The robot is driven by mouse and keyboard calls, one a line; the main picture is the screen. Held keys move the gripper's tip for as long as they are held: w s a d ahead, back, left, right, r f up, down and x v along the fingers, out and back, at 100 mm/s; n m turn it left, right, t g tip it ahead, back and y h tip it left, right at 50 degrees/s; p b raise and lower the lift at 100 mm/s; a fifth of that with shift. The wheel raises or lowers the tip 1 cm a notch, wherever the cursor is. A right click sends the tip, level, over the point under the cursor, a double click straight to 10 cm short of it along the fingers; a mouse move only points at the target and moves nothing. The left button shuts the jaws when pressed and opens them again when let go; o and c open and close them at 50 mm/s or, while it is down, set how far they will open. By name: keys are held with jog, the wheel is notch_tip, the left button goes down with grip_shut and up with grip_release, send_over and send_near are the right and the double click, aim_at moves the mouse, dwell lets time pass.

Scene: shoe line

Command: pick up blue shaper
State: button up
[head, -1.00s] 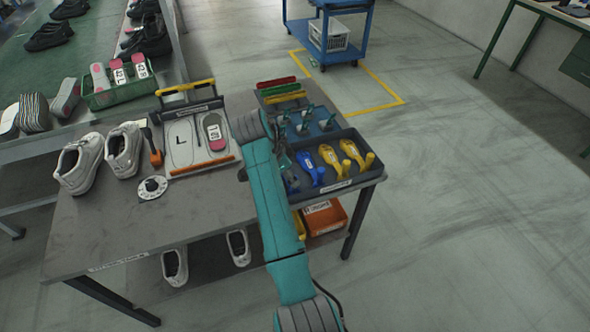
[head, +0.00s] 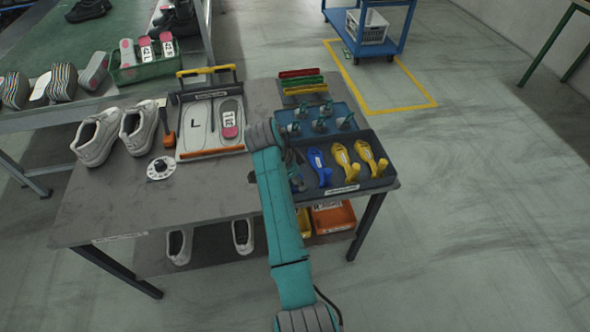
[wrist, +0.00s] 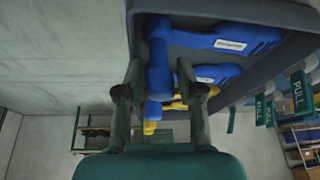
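A black tray (head: 372,184) on the table's right side holds blue and yellow shapers. In the head view, one blue shaper (head: 319,166) lies beside two yellow ones (head: 345,160), and another blue one (head: 297,181) shows partly behind my arm. In the wrist view, the nearer blue shaper (wrist: 225,38) points its upright blue peg between the fingers of my gripper (wrist: 161,72). The fingers are spread, one on each side of the peg, with small gaps visible. A second blue shaper (wrist: 212,74) lies beyond, partly covered by the right finger. My arm hides the gripper in the head view.
A blue tray of teal-handled tools (head: 320,122) stands behind the black tray. A board with an insole (head: 211,125), an orange-handled tool (head: 168,138) and pale shoes (head: 97,136) stand left. Open floor lies right of the table.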

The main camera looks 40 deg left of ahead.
grip_shut()
jog(key=shift+r, duration=0.1)
